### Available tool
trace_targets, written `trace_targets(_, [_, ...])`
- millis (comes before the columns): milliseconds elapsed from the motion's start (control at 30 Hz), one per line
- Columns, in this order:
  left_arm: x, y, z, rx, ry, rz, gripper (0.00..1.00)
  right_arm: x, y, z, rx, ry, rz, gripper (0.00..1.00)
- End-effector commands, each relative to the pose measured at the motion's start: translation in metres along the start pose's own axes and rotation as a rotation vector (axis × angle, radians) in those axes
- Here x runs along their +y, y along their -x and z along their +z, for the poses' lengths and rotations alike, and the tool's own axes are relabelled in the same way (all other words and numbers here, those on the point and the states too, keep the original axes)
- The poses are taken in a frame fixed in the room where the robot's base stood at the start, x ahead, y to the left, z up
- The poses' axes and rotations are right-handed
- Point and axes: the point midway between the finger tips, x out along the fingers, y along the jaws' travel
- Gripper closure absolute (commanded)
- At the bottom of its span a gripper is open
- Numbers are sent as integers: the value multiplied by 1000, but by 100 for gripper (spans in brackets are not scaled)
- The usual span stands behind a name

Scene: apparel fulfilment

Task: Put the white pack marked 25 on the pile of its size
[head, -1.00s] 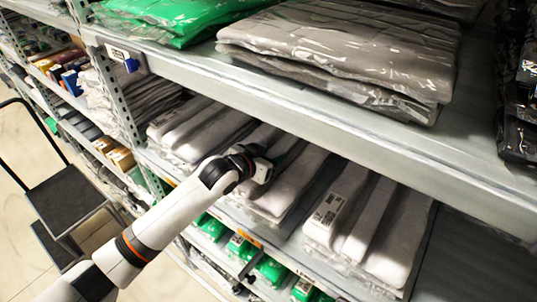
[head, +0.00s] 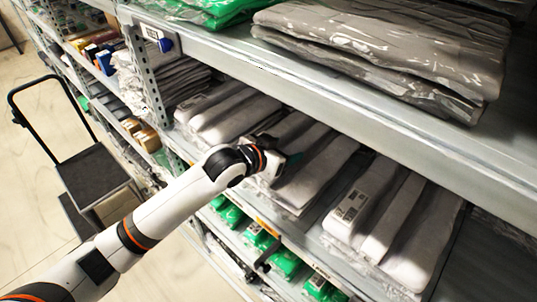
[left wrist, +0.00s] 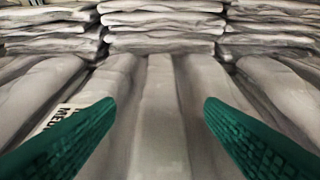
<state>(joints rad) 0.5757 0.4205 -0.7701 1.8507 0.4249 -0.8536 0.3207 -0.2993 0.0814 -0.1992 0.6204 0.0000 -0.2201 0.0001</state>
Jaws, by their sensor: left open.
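White packs lie in piles on the middle shelf: a left pile (head: 225,115), a middle pile (head: 320,165) and a right pile (head: 395,225) with a label on top. My left gripper (head: 285,165) is over the middle pile, partly hidden by its own wrist. In the left wrist view its two green fingers (left wrist: 160,125) are wide apart, with white folded packs (left wrist: 158,100) below and between them and nothing clamped. A label reading "MED" is partly hidden by the left finger. I cannot make out a 25 on any pack. My right gripper is out of view.
The upper shelf edge (head: 330,90) runs close above my left arm and carries grey packs (head: 380,50) and green packs (head: 205,10). Green packs (head: 285,262) lie on the shelf below. More piles (left wrist: 165,25) stand behind. A black step cart (head: 95,175) stands at left.

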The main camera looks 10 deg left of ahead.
Motion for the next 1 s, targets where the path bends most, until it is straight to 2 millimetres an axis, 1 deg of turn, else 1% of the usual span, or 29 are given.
trace_targets(33, [0,11,-2,-2,-2,0,37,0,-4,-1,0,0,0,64])
trace_targets(100, [0,26,-2,-2,-2,0,37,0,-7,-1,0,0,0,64])
trace_targets(200, [0,44,-2,-2,-3,1,37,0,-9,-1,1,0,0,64])
trace_targets(300, [0,58,-1,-1,-1,0,37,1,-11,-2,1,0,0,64])
trace_targets(400, [0,67,-1,-1,-1,1,37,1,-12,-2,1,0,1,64])
trace_targets(567, [0,71,0,-1,-1,0,37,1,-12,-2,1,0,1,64])
trace_targets(1000, [0,70,-1,1,1,1,37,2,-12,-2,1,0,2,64])
